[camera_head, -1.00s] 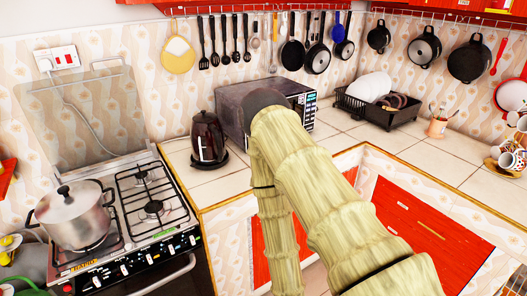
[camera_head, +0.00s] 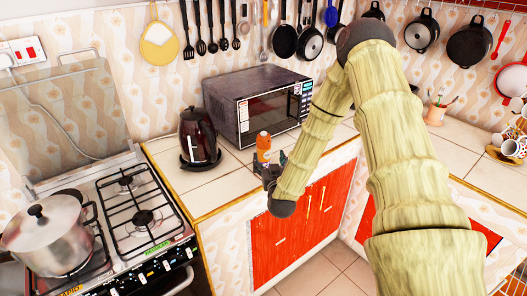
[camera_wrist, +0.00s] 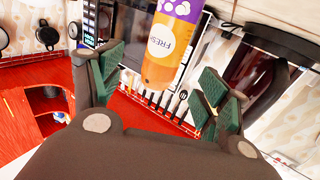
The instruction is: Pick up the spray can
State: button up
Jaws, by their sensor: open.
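Whether the fingertips reach around the can is hard to tell.
A dark kettle (camera_head: 198,137) stands close left of the can. The microwave (camera_head: 259,104) is just behind it. The stove (camera_head: 129,220) with a pot (camera_head: 44,232) is at the left. The counter's front edge, above red cupboard doors (camera_head: 290,240), lies under my gripper.

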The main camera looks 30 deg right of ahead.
aim_at(265, 153)
jog(key=shift+a+p+x, duration=0.1)
jog(key=shift+p+x, duration=0.3)
jog(key=shift+x, duration=0.7)
jog(key=shift+a+p+x, duration=0.15)
jog(key=shift+p+x, duration=0.2)
jog(key=shift+x, duration=0.75)
jog(key=shift+f+p+x, duration=0.2)
jog(key=shift+p+x, duration=0.15)
jog(key=shift+x, duration=0.45)
jog(key=shift+f+p+x, duration=0.15)
jog(key=shift+p+x, duration=0.2)
jog(key=shift+x, duration=0.45)
jog(key=shift+f+p+x, duration=0.2)
jog(key=shift+p+x, duration=0.15)
jog(key=shift+x, duration=0.45)
jog(key=shift+a, duration=0.1)
jog(key=shift+c, duration=0.4)
jog(key=c, duration=1)
jog(key=shift+c, duration=1.1)
jog(key=shift+r, duration=0.1)
